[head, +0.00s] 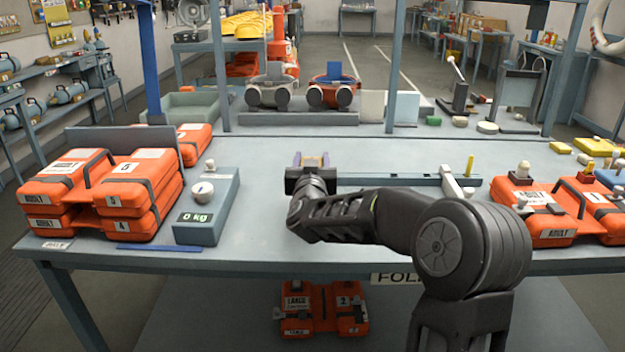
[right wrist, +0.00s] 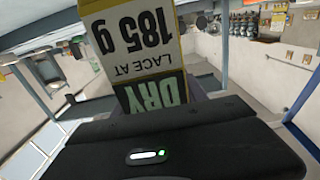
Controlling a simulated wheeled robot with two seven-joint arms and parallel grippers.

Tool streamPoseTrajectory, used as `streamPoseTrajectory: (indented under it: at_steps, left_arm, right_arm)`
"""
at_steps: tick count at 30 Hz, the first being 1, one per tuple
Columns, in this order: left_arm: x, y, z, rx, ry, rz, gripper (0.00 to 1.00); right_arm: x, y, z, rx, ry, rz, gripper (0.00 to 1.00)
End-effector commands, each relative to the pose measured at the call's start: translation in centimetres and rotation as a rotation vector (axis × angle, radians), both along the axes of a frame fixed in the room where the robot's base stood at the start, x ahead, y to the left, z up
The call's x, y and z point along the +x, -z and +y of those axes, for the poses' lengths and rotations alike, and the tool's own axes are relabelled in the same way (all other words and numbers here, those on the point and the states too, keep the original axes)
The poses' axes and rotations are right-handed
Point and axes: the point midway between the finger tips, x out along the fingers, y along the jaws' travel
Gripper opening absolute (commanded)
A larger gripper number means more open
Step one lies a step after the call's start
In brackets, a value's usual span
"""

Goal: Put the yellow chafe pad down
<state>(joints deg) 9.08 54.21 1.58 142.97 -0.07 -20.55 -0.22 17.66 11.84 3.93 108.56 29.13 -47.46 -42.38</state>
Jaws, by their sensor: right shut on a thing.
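In the head view my gripper and arm mostly hide the pad. I cannot tell whether the pad touches the table. My left gripper is in neither view.
Stacked orange packs (head: 110,195) stand at the left, next to the scale, which reads 0 kg. More orange packs (head: 545,210) lie at the right. A grey bar with a white clamp (head: 452,183) lies right of my gripper. The table between scale and gripper is clear.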

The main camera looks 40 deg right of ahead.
Motion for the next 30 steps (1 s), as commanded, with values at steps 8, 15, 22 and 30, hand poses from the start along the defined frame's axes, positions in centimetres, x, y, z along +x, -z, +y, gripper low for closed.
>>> streamPoseTrajectory:
  at_steps: [8,15,22,30]
  left_arm:
    - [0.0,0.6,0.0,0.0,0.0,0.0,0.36]
    - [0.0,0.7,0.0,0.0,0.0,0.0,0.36]
    - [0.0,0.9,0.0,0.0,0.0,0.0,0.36]
    - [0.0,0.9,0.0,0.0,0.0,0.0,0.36]
  right_arm:
    - [0.0,3.5,0.0,0.0,0.001,0.002,0.0]
    - [0.0,4.9,0.0,-0.001,0.0,-0.003,0.0]
    - [0.0,5.0,0.0,-0.001,0.0,-0.003,0.0]
    - [0.0,5.2,0.0,0.001,0.0,0.001,0.67]
